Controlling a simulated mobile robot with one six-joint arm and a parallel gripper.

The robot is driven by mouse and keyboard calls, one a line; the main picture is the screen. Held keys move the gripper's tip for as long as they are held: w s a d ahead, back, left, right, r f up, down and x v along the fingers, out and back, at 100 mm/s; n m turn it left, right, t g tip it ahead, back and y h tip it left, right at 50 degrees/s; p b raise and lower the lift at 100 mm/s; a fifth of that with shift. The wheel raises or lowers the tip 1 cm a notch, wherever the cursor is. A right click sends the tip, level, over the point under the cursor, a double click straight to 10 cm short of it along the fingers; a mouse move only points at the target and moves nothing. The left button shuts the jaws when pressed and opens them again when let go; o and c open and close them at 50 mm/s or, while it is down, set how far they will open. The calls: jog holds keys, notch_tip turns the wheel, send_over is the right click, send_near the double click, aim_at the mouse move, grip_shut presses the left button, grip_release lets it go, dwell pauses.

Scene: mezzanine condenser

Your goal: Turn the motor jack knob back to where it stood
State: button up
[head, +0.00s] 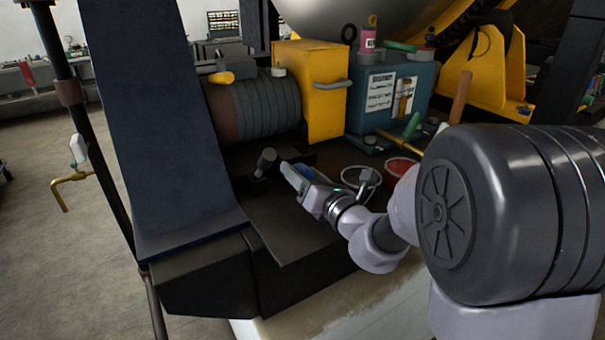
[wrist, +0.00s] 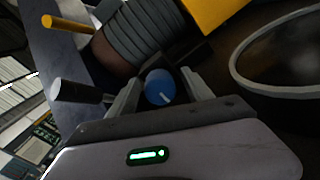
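The motor jack knob appears to be the round blue knob (wrist: 160,88) with a white line mark, in the middle of the wrist view. The white line sits low on its face, right of centre. My gripper (wrist: 161,75) has its two fingers apart, one on each side of the knob, with a narrow gap seeming to show on both sides; contact cannot be made out for sure. In the head view my gripper (head: 293,175) is low over the dark base in front of the ribbed motor (head: 265,108).
A black-headed lever (head: 265,161) stands just left of my gripper. A yellow box (head: 318,90) and a teal box (head: 412,82) stand behind. Round containers, one red inside (head: 402,168), are to the right. A dark blue sloping beam (head: 150,120) bounds the left.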

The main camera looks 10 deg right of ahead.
jog(key=p+v, duration=0.1)
jog(key=v, duration=0.7)
jog(key=shift+s+d, duration=0.1)
jog(key=s+b, duration=0.1)
jog(key=b, duration=0.2)
jog(key=s+f+b, duration=0.1)
jog(key=shift+s+d+b, duration=0.3)
jog(key=shift+d+b, duration=0.1)
jog(key=r+b+v, duration=0.1)
jog(key=b+v, duration=0.4)
jog(key=v, duration=0.1)
jog(key=shift+s, duration=0.25)
